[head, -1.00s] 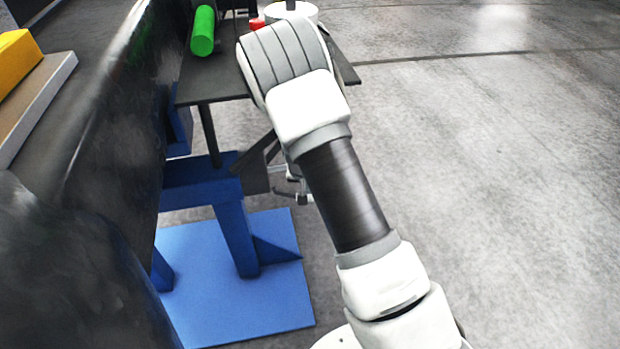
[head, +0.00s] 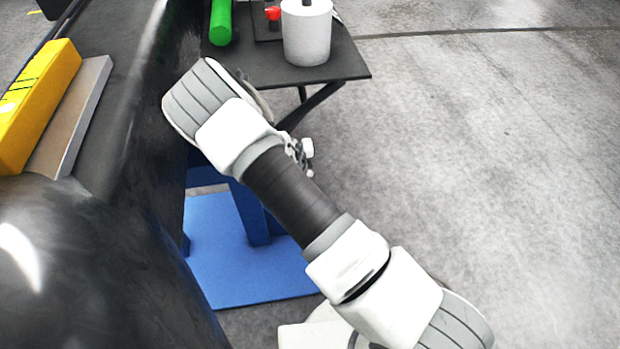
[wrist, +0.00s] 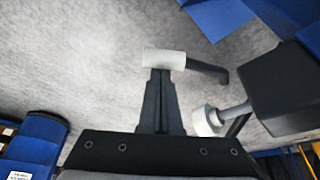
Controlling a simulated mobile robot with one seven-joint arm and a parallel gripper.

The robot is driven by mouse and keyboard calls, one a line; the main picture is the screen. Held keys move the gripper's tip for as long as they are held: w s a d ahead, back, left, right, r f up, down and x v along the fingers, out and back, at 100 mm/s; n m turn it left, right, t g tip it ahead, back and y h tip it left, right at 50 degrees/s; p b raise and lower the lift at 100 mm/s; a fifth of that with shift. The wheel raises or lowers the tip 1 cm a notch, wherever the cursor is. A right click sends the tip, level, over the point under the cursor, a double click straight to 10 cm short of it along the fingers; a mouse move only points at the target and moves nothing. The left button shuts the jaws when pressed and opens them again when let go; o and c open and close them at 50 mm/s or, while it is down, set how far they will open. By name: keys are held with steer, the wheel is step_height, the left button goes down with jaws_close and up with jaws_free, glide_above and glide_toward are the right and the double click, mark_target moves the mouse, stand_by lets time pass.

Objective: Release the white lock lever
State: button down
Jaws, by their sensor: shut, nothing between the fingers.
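In the wrist view my gripper (wrist: 161,80) points up the picture, with its dark fingers shut together and empty. A white cylindrical grip (wrist: 156,61) lies crosswise right at the fingertips. A black bent bar (wrist: 210,71) runs from it to the right. I cannot tell whether the fingers touch the grip. A second white round piece (wrist: 205,121) sits to the right of the fingers, on a grey rod from a dark block. I cannot tell which white piece is the lock lever. In the head view my arm hides most of the gripper area.
A black table (head: 345,62) carries a white cylinder (head: 306,38), a red knob (head: 273,13) and a green cylinder (head: 221,22). A blue stand base (head: 225,275) is below. A yellow block (head: 35,105) lies at left. The floor at right is clear.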

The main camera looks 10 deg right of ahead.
steer(key=shift+s+a, duration=0.15)
stand_by(0.5)
steer(key=p+v, duration=0.4)
steer(key=v, duration=1.3)
steer(key=shift+r, duration=0.2)
